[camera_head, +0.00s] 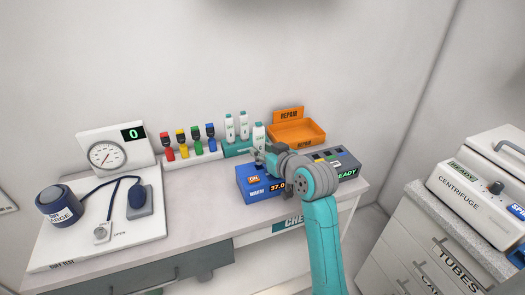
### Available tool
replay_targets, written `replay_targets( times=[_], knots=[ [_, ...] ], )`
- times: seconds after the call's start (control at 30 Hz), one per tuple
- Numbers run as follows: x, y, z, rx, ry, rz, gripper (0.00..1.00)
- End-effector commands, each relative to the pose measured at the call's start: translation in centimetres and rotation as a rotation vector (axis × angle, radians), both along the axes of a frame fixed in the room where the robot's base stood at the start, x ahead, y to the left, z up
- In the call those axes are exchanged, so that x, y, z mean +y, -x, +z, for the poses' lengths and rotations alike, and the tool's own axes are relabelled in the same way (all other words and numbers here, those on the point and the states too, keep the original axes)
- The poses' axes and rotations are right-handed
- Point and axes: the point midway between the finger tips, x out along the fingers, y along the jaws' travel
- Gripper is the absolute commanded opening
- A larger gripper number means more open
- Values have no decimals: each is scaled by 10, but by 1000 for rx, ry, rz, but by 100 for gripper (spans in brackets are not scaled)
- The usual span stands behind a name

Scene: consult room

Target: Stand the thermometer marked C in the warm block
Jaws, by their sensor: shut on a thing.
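The warm block (256,191) is a blue box marked WARM, with an orange ON label and a 37.0 readout, on the bench right of centre. Two white thermometers (229,128) (243,125) stand upright in a teal rack (236,152) behind it. A third white thermometer (259,135) stands upright further right, at my gripper (259,154). My gripper is shut on this third thermometer, above the back of the warm block. Its lower end is hidden by the gripper. The letters on the thermometers are too small to read, and my wrist covers part of the block.
An orange REPAIR tray (318,133) stands behind right. A dark box marked READY (347,172) is right of my wrist. Several coloured items stand in a white rack (195,157) at left. A gauge (104,155) and cuff (59,205) lie further left.

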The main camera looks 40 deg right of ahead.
Motion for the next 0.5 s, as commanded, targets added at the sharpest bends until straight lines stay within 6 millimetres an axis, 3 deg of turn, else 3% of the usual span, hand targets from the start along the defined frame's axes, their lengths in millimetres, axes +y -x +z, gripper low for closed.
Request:
replay_targets(
  times=[0.5],
  knots=[
    [0, 0, -7, 0, 0, 0, 0]
  ],
)
